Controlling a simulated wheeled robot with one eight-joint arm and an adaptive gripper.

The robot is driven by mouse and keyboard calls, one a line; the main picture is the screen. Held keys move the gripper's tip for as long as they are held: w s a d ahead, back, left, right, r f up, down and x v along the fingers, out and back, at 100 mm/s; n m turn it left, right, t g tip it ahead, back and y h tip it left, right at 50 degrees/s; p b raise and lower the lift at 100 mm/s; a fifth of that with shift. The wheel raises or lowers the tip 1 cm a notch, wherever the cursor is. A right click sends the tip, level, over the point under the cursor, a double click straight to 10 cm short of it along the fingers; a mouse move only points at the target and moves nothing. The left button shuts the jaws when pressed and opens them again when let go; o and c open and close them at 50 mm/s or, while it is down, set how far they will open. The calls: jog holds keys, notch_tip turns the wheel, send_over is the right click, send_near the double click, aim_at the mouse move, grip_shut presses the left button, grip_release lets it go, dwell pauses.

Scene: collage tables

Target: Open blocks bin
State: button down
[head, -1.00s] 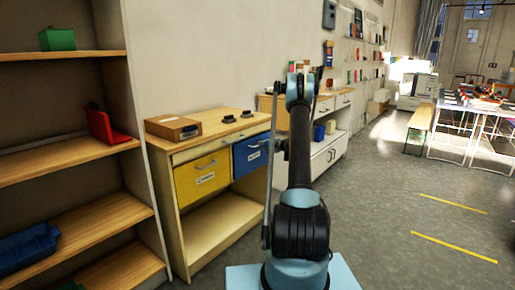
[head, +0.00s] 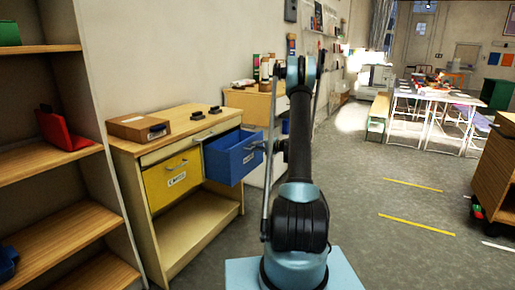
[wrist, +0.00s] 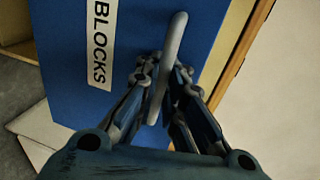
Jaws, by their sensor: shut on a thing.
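The blue blocks bin (head: 234,156) is pulled partway out of the wooden cabinet (head: 150,222) in the head view, its inside showing from above. The wrist view shows its blue front (wrist: 150,20) close up, with a white BLOCKS label (wrist: 101,45). A grey bar handle (wrist: 177,32) runs along that front. My gripper (wrist: 163,78) is shut on the handle, with a finger on each side of it. In the head view my arm hides most of the gripper.
A yellow bin (head: 172,182) sits shut to the left of the blue one. A cardboard box (head: 139,127) and small dark items are on the cabinet top. A shelf unit (head: 60,155) stands at left. Open floor lies to the right, with a wooden cart (head: 497,170) at the edge.

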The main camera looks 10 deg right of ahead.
jog(key=shift+s+d, duration=0.1)
jog(key=shift+s, duration=0.05)
jog(key=c, duration=1.7)
grip_release()
jog(key=v, duration=1.1)
jog(key=shift+s+d, duration=0.2)
jog(key=shift+d, duration=0.2)
